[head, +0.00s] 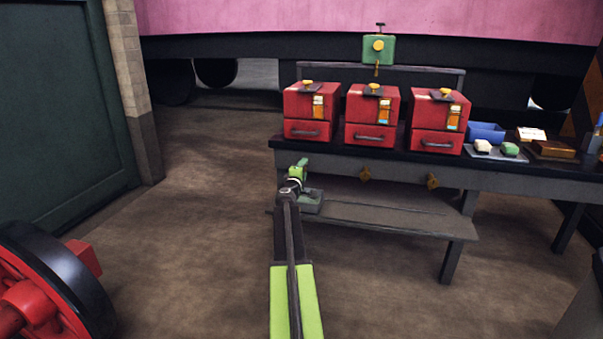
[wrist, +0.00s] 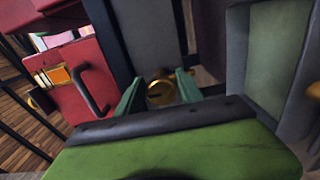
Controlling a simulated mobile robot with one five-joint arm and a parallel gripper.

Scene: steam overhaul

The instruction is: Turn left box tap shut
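Three red boxes stand in a row on the bench; the left box (head: 311,107) is nearest my gripper. My gripper (head: 299,168) has green fingers and is at the bench's front edge, below the left box. In the wrist view, its two fingers (wrist: 160,90) are apart. A round brass tap (wrist: 160,93) with a dark slot shows between them. Whether either finger touches it is unclear. In the head view this tap is not visible behind my gripper. Two similar brass taps, a middle one (head: 364,174) and a right one (head: 432,181), show on the bench front.
The dark bench top (head: 330,149) holds a blue bin (head: 487,132) and several small items at right. A low shelf (head: 395,216) runs beneath. A green box with a yellow knob (head: 378,48) is behind. A red and black wheel (head: 60,285) stands lower left. The floor between is clear.

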